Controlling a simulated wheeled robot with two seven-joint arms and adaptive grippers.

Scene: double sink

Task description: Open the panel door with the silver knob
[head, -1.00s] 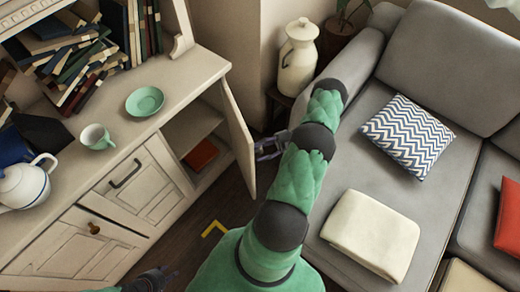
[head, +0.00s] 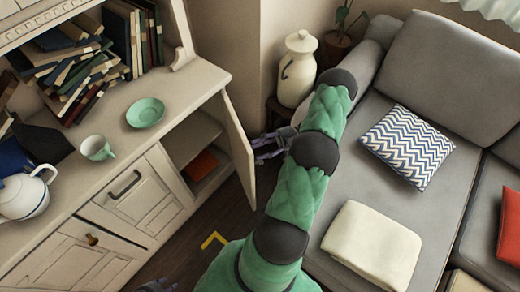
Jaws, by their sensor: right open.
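A cream panel door (head: 238,150) at the right end of the cabinet stands swung open, showing a shelf compartment. No silver knob shows on it; its outer face is turned away from view. My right gripper (head: 262,152) is open and empty, just to the right of this door's outer side. I cannot tell whether it touches the door. My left gripper (head: 157,286) only just shows at the bottom edge, and its jaws cannot be made out.
The cabinet (head: 190,92) also has a closed front with a dark bar handle (head: 124,184) and one with a brass-looking knob (head: 92,240). A green saucer (head: 145,112), cup (head: 97,148) and teapot (head: 24,194) stand on top. A grey sofa (head: 350,170) and white jug (head: 297,72) are right.

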